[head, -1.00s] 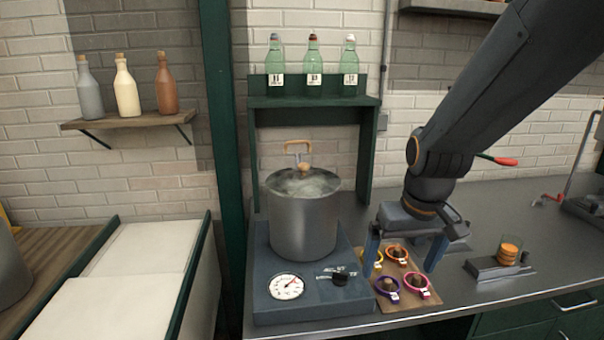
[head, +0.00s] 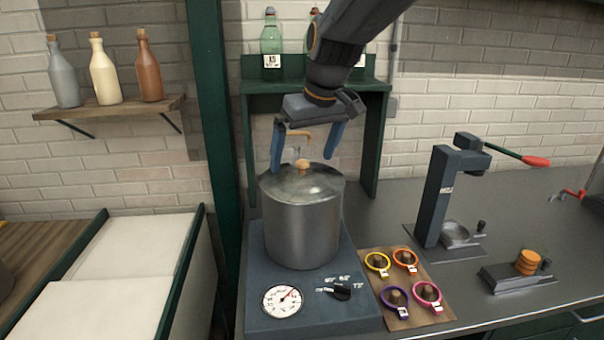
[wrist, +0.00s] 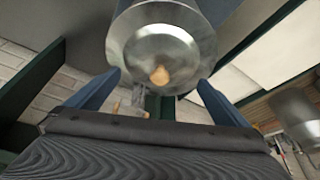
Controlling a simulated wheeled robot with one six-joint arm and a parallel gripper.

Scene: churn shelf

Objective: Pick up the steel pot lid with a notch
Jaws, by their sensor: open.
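The steel lid (head: 284,184) lies on top of the tall steel pot (head: 302,232), with a round wooden knob (head: 302,165) at its centre. I cannot make out the notch. My gripper (head: 303,164) is open above the lid, its blue fingers pointing down, one on each side of the knob and apart from it. In the wrist view the lid (wrist: 160,50) and its knob (wrist: 160,75) show between the open fingers (wrist: 159,77). Nothing is held.
The pot stands on a dark base with a gauge (head: 282,301) and a black dial (head: 341,291). A green shelf with bottles (head: 271,35) rises behind. A wooden-handled fitting (head: 295,135) is close behind the fingers. Coloured rings (head: 395,298) lie on a board at right.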

